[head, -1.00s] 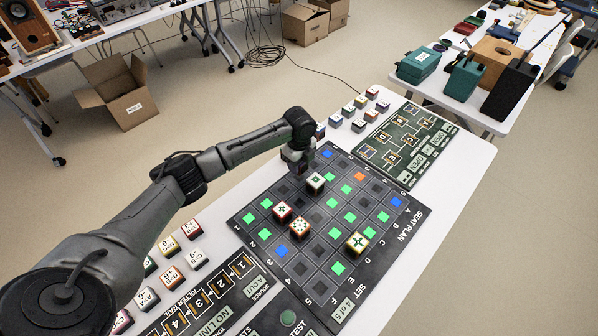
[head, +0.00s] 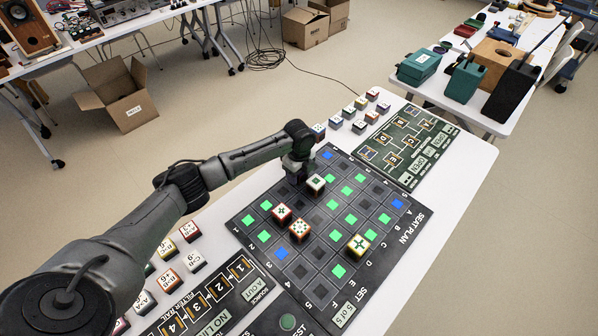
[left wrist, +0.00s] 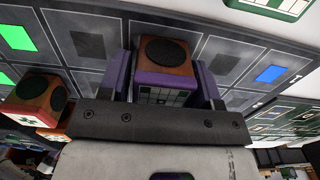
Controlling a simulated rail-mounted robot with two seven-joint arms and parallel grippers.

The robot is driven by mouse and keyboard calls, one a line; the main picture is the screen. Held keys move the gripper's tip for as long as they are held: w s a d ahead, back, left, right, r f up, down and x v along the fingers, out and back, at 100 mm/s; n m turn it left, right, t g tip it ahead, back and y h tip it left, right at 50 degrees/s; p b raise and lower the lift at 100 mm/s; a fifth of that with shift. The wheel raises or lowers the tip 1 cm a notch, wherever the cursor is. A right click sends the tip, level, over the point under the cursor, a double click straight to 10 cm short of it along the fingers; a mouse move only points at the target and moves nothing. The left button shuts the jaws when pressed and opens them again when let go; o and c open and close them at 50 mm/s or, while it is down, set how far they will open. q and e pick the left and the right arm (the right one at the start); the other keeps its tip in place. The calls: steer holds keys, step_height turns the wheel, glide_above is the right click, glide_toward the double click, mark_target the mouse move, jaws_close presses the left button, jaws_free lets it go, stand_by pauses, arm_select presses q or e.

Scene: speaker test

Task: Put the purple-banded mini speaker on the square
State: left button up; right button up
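The mini speaker with a purple band (left wrist: 163,50) has a wood-brown top with a dark round cone. In the left wrist view it sits between the two fingers of my left gripper (left wrist: 163,85), one along each side; whether they press on it is unclear. In the head view my left gripper (head: 297,172) is low over the upper-left part of the dark seat plan board (head: 375,256), and the speaker there is mostly hidden. The board has lit squares: several green, one blue (head: 327,155) beyond the gripper and another blue (head: 397,204) at the right. My right gripper is not in view.
A white-topped speaker (head: 316,182) stands close beside my gripper. Others stand nearby: a red one (head: 281,213), an orange one (head: 299,229) and a yellow one (head: 358,244). More cubes line the table's back and left edges. A green diagram board (head: 411,140) lies beyond.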

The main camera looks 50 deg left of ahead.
arm_select(q)
steer(key=shift+o, duration=1.2)
steer(key=shift+r, duration=0.15)
step_height(320, 180, up, 12)
steer(key=p, duration=0.3)
